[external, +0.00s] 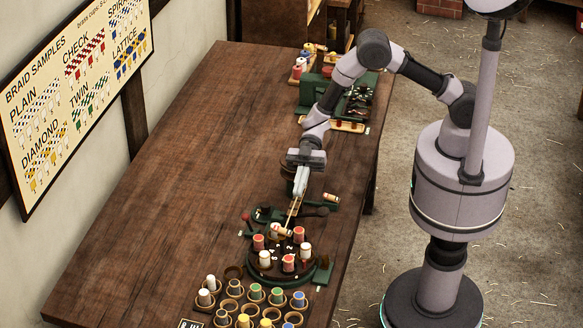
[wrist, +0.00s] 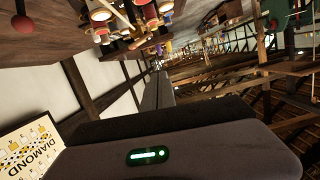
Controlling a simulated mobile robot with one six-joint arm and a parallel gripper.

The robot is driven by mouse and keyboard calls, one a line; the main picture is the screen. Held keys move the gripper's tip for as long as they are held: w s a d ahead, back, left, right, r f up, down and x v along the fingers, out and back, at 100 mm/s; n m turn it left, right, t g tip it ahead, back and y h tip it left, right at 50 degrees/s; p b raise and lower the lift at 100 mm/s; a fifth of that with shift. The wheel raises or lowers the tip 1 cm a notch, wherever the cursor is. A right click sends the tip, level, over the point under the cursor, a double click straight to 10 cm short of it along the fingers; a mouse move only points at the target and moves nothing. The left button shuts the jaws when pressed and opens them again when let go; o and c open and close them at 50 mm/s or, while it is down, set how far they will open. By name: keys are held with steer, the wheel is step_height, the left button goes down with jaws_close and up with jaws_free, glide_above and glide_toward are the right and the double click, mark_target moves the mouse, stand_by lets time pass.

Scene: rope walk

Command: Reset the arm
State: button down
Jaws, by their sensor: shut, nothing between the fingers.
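My gripper (external: 292,214) points down over the long wooden table (external: 190,150), with its fingers together and nothing between them. Its tips are just above or beside the back of the round braiding machine (external: 270,272), close to a bobbin lying tilted there; I cannot tell whether they touch. My arm reaches out from the right in a bent arch. In the wrist view, the closed grey fingers (wrist: 157,92) run up from my dark gripper body with its green light.
Red and white bobbins (external: 299,235) stand on the machine. Ring holders with coloured bobbins (external: 256,292) stand in front. A green device (external: 345,95) and more spools sit at the back. A braid sample board (external: 75,85) hangs left. The table's left half is clear.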

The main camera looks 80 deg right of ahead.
steer(key=shift+v, duration=0.9)
